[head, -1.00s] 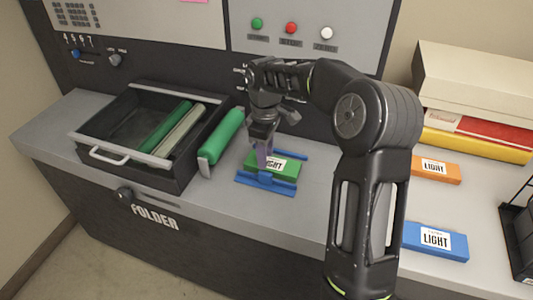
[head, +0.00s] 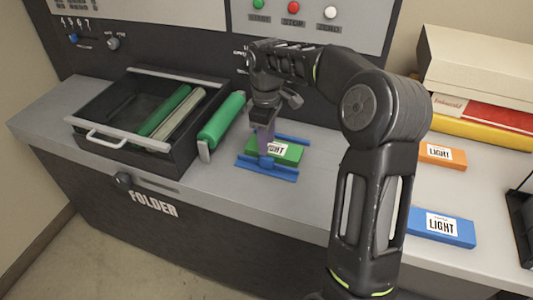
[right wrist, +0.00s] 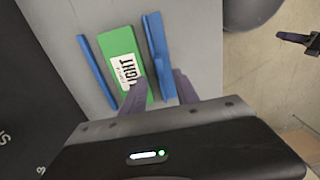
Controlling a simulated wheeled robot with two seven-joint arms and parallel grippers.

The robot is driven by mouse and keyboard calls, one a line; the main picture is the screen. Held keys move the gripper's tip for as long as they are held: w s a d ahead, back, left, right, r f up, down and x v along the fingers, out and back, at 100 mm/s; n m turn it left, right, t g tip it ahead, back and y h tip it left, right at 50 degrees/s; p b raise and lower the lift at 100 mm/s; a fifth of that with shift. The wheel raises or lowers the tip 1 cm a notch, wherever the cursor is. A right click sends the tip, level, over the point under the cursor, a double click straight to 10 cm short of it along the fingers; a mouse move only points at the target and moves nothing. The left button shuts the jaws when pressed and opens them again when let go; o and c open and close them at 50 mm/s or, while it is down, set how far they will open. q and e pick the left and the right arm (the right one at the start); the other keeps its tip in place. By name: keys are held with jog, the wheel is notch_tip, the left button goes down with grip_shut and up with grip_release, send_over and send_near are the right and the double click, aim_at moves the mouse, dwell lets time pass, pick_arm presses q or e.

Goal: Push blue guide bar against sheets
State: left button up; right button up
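The front blue guide bar (head: 283,174) lies along the near long side of a green pack of sheets labelled LIGHT (head: 292,154). A narrow gap shows between bar and pack in the right wrist view, where the bar (right wrist: 155,40) stands right of the pack (right wrist: 118,45). A second blue bar (head: 300,141) lies along the pack's far side. My right gripper (head: 266,152) points down at the front bar, near its raised middle. In the right wrist view its fingers (right wrist: 158,84) are apart, either side of the bar. Contact is unclear. My left gripper is out of view.
A black tray (head: 100,143) with green and pale rolls stands left, a green roller (head: 222,118) beside it. Orange (head: 441,155) and blue (head: 441,225) LIGHT packs lie right. Boxes (head: 475,75) stack behind them. The control panel (head: 215,70) rises behind the counter.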

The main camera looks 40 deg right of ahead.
aim_at(267, 157)
notch_tip(267, 157, down, 6)
jog(key=shift+r+p, duration=0.25)
jog(key=shift+p, duration=0.1)
grip_shut()
dwell(1.3)
